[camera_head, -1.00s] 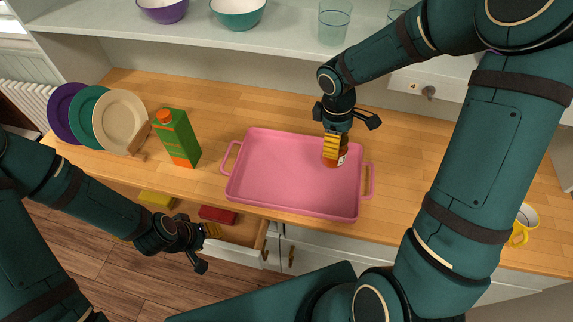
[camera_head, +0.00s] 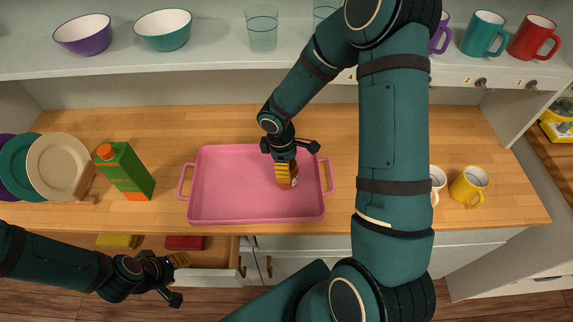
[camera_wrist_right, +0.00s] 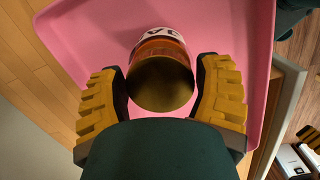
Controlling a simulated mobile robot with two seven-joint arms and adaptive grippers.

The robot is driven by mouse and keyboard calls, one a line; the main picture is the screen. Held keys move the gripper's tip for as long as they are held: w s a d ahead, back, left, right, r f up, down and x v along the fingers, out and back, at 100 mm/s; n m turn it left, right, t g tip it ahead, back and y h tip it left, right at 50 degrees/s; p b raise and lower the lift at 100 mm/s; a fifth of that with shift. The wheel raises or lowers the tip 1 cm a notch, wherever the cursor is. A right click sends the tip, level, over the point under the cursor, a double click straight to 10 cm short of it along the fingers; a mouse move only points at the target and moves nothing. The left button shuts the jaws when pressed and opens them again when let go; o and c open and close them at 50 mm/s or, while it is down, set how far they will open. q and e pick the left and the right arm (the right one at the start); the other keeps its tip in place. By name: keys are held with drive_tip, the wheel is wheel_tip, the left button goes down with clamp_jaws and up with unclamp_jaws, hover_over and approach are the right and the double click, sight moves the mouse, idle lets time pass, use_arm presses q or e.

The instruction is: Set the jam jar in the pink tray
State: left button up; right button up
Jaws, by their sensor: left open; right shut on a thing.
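The jam jar (camera_head: 293,181), with orange contents and a white label, is in the right part of the pink tray (camera_head: 230,190). My right gripper (camera_head: 286,177) is shut on it from above and partly hides it. In the right wrist view the jar's dark round lid (camera_wrist_right: 162,84) sits between the two yellow fingers, with pink tray floor around it. I cannot tell whether the jar's base touches the tray. My left gripper (camera_head: 180,279) is open and empty, low in front of the counter by an open drawer.
A green carton (camera_head: 126,172) and plates in a rack (camera_head: 57,165) stand left of the tray. A yellow mug (camera_head: 468,186) and a white mug (camera_head: 437,181) are at the right. Bowls, glasses and mugs line the shelf above. The wooden counter (camera_head: 230,122) behind the tray is clear.

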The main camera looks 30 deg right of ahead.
drive_tip(key=shift+f, duration=0.1)
drive_tip(key=o, duration=1.3)
drive_tip(key=shift+r, duration=0.25)
drive_tip(key=r, duration=0.4)
drive_tip(key=a+r+p, duration=0.1)
drive_tip(key=r, duration=0.3)
drive_tip(key=w+r, duration=0.1)
drive_tip(key=r, duration=0.2)
drive_tip(key=shift+a+r, duration=0.15)
drive_tip(key=shift+r, duration=0.25)
drive_tip(key=shift+s+f, duration=0.1)
